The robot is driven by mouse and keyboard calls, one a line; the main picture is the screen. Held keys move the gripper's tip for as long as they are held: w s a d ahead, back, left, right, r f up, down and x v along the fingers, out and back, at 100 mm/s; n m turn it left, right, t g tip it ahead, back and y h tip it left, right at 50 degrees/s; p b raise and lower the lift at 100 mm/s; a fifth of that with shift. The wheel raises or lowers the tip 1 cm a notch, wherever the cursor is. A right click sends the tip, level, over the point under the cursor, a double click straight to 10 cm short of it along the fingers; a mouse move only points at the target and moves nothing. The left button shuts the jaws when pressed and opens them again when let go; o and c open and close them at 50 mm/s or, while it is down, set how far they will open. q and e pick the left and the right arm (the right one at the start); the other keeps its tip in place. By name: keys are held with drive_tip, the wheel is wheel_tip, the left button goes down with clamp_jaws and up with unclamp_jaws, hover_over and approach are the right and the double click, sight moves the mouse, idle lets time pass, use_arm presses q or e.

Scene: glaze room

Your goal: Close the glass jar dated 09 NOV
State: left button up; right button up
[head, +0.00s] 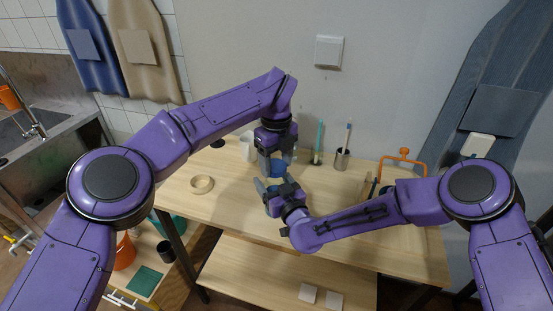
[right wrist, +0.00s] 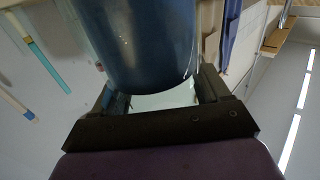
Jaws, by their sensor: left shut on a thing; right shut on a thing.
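A blue glass jar (head: 276,169) shows in small part between my two grippers, above the wooden table. In the right wrist view its dark blue round wall (right wrist: 150,45) fills the space between my right fingers. My right gripper (head: 274,190) is shut on the jar from the front. My left gripper (head: 278,158) points down at the jar's top and is shut, apparently on the lid, which the fingers mostly hide. I cannot tell whether the lid touches the rim. No date label can be read in either view.
The table's front left is clear.

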sight(277, 166)
idle(0.4)
use_arm(q)
drive_tip(key=shift+f, duration=0.9)
drive_tip(key=shift+f, duration=0.6)
use_arm(e)
clamp_jaws()
use_arm(q)
drive_tip(key=m, duration=0.5)
drive_tip(key=shift+a, duration=0.1)
drive_tip(key=m, duration=0.4)
drive_tip(key=shift+m, duration=0.4)
drive_tip(key=o, duration=1)
